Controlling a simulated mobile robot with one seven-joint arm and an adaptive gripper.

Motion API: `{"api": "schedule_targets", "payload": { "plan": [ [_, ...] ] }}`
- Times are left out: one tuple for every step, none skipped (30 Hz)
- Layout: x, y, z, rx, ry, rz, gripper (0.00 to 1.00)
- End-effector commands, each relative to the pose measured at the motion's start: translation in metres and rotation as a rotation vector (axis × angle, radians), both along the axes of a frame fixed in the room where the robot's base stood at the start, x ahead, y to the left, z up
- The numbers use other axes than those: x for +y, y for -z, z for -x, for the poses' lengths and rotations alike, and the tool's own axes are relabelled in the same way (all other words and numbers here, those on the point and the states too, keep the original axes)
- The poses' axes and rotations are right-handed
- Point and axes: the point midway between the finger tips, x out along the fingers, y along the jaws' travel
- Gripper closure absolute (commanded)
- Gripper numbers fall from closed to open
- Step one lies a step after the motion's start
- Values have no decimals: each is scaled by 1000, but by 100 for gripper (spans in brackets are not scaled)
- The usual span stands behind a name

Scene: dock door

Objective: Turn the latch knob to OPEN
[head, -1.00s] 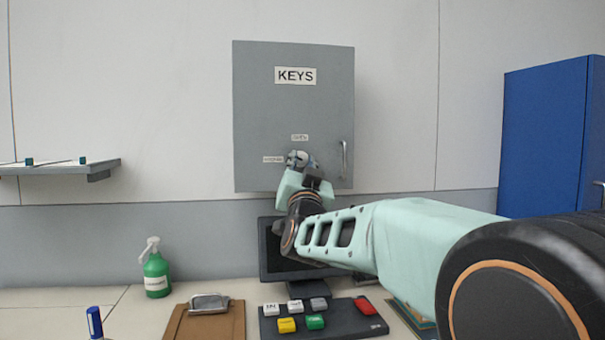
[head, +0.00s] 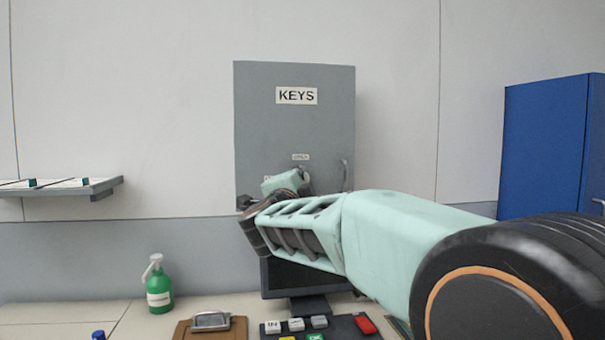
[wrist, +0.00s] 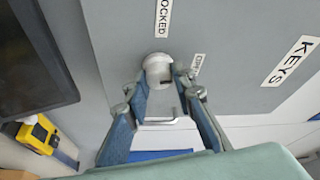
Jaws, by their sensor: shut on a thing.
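The grey key cabinet (head: 290,130), marked KEYS, hangs on the wall. In the wrist view, the pale round latch knob (wrist: 158,68) stands out from its door between the LOCKED label (wrist: 163,18) and the OPEN label (wrist: 197,65). My gripper (wrist: 160,80) has its fingers on both sides of the knob and is shut on it. The knob's pointing direction is hard to tell. In the head view, my gripper (head: 304,184) is at the lower door, hiding the knob and most of the left label. The OPEN label (head: 301,157) shows above.
A bar handle (head: 345,175) is on the door's right side. A monitor (head: 300,278) stands below the cabinet, with a button panel (head: 345,325), a clipboard (head: 240,328) and a green spray bottle (head: 159,288) on the counter. A blue cabinet (head: 545,145) is at right.

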Motion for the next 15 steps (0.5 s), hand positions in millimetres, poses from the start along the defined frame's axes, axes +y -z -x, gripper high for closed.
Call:
{"api": "schedule_targets", "payload": {
  "plan": [
    [-2, -7, 0, 3, 3, -29, 100],
    [-2, -7, 0, 8, 3, -46, 100],
    [-2, -7, 0, 15, 3, -68, 100],
    [-1, -7, 0, 18, 2, -83, 100],
    [-1, -7, 0, 23, 3, -96, 100],
    [-1, -6, 0, 28, 2, -113, 100],
    [-1, -6, 0, 31, 2, -124, 100],
    [-1, -6, 0, 33, 1, -135, 100],
    [-1, -6, 0, 37, 2, -146, 100],
    [-1, -6, 0, 39, 1, -154, 100],
    [-1, -5, 0, 41, 2, -161, 100],
    [-1, -5, 0, 43, 2, -169, 100],
    [-1, -5, 0, 45, 2, -173, 100],
    [-1, -5, 0, 46, 1, -177, 100],
    [-1, -5, 0, 47, 1, -182, 100]
  ]
}}
